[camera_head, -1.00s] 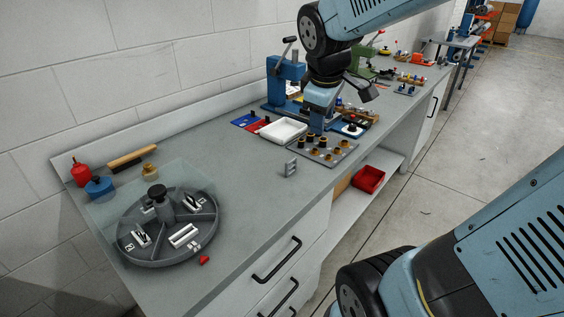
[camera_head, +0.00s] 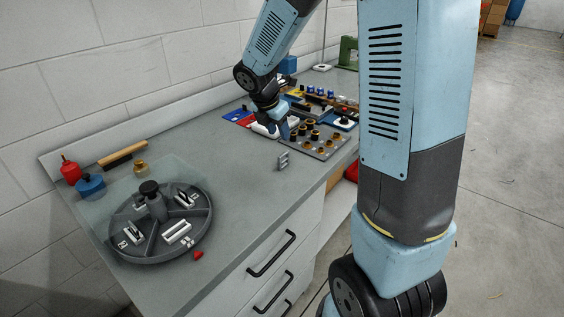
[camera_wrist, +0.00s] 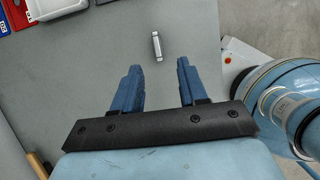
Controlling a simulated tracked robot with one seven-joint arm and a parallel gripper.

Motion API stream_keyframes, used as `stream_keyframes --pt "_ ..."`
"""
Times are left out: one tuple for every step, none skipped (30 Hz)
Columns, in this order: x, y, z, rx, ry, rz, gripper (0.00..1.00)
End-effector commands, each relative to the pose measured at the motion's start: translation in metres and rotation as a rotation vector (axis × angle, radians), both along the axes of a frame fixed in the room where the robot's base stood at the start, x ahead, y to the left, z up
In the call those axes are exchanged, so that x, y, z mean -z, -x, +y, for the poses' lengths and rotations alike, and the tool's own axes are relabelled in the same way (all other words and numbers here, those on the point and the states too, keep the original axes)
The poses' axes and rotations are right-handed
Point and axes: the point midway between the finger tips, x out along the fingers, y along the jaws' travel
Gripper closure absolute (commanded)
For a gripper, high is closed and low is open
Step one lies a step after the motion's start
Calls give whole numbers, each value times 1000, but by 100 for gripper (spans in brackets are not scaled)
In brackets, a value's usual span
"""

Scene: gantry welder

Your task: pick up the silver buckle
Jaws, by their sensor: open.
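A small silver buckle (camera_head: 283,160) stands alone on the grey bench, left of the plate with brass and black parts. In the wrist view the buckle (camera_wrist: 157,46) shows as a narrow silver bar beyond my fingertips, roughly in line with the gap between them. My gripper (camera_wrist: 158,67) is open, with two blue fingers apart and nothing between them. In the head view my gripper (camera_head: 284,130) hangs over the bench near the white tray, behind the buckle and apart from it.
A round grey divided tray (camera_head: 160,255) holding silver pieces stands at the front left, with a small red piece (camera_head: 198,254) beside it. A white tray (camera_head: 262,130) and a metal plate (camera_head: 328,151) with parts stand behind the buckle. The bench left of it is clear.

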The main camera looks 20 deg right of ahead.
Motion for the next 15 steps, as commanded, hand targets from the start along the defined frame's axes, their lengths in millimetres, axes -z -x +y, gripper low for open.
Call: stream_keyframes --pt "3 -2 1 -17 5 7 57" --pt "5 -3 1 -24 8 9 57" --pt "8 -4 0 -30 10 13 57" --pt "10 -5 0 -32 11 15 57" --pt "13 -5 -1 -34 11 16 57" --pt "18 -7 -3 -35 11 16 57" --pt "23 -7 -4 -35 12 17 57" --pt "28 -8 -6 -34 12 18 57" --pt "34 -10 -8 -34 11 17 57" --pt "39 -11 -10 -34 11 17 57" --pt "44 -12 -11 -34 12 18 57" --pt "51 -14 -13 -34 11 17 57" --pt "55 -15 -15 -33 11 16 57" --pt "60 -16 -17 -34 12 17 57" --pt "65 -17 -18 -33 10 16 57"
